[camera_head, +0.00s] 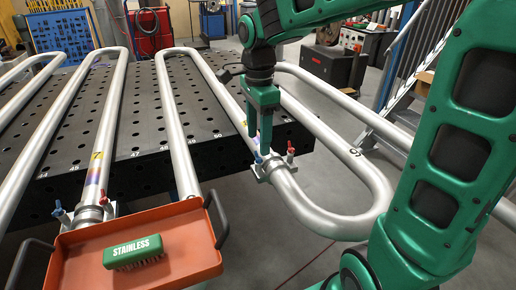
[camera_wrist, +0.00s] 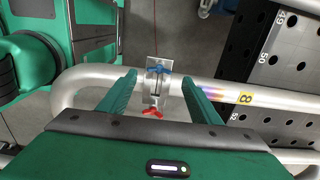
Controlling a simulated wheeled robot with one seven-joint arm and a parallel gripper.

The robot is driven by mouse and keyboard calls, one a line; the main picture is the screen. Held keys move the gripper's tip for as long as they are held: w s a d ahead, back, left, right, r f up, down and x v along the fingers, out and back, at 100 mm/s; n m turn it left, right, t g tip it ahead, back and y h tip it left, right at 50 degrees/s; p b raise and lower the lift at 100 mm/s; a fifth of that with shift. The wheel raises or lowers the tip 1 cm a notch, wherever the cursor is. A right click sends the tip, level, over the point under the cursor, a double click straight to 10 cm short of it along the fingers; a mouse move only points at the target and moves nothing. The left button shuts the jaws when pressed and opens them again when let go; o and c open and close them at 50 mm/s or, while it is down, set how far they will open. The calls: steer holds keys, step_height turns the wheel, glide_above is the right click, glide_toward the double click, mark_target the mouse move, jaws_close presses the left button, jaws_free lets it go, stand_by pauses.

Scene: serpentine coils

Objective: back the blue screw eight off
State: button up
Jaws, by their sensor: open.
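The blue screw on coil eight (camera_head: 258,158) is on the left side of a metal clamp (camera_head: 272,169) around the pipe, just past the table edge. A red screw (camera_head: 291,149) is on the clamp's other side. My gripper (camera_head: 258,146) points down above the clamp, close to the blue screw. In the wrist view my open gripper (camera_wrist: 160,79) has the clamp (camera_wrist: 157,90) between its fingers in the picture, with the blue screw (camera_wrist: 159,69) above and the red screw (camera_wrist: 152,113) below. No contact shows. A yellow tag 8 (camera_wrist: 245,97) marks the pipe.
Coil seven's pipe carries a similar clamp (camera_head: 90,213) with its own blue screw (camera_head: 60,212) and red screw (camera_head: 103,197). An orange tray (camera_head: 190,259) holds a green stainless brush (camera_head: 133,252). The black perforated table (camera_head: 133,120) lies behind; stairs stand at right.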

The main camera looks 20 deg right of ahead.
mark_target(258, 154)
steer(key=shift+f, duration=2.25)
steer(key=c, duration=1.1)
steer(key=shift+o, duration=0.3)
steer(key=shift+d, duration=0.15)
